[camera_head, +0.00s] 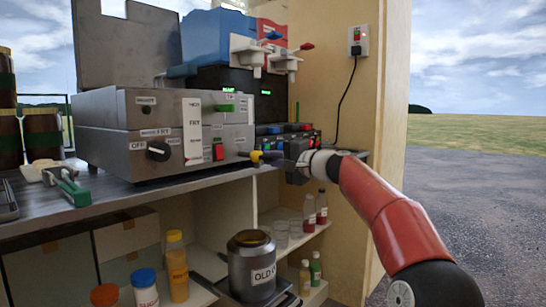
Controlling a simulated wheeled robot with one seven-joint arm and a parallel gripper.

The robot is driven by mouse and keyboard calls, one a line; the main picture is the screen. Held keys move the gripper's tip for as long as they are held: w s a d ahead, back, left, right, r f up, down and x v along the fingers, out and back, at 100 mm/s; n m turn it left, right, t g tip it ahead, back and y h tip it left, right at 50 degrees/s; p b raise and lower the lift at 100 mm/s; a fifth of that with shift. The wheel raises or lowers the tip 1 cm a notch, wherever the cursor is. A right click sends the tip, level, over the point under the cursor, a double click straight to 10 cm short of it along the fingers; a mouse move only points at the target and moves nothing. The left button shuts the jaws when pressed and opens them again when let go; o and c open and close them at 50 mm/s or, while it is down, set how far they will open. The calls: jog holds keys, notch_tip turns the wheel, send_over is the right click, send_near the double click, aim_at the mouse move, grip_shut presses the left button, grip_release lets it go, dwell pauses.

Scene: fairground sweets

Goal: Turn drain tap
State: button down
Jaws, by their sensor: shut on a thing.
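The drain tap (256,157) sticks out low from the right end of the steel fryer (125,143), with a small yellow handle. My gripper (279,157) reaches in from the right and is shut on the tap's handle. The fingertips are small and dark here, so the exact grip on the handle is hard to see. A dark metal pot (251,268) labelled "OLD O..." stands on the lower shelf, roughly below the tap. No oil stream shows at the tap.
The counter (130,193) holds tongs (68,187) and dark jars (42,134) at left. Behind the fryer stands a slush machine (222,38). Bottles (177,265) and glasses fill the shelves below. A wooden wall panel (345,110) with a socket stands at right.

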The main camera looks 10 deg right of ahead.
jog(key=shift+r+m, duration=0.1)
jog(key=shift+m, duration=0.6)
jog(key=c, duration=1.5)
grip_release()
jog(key=b+v, duration=0.1)
jog(key=v, duration=0.6)
jog(key=shift+s+d, duration=0.25)
jog(key=shift+s, duration=0.05)
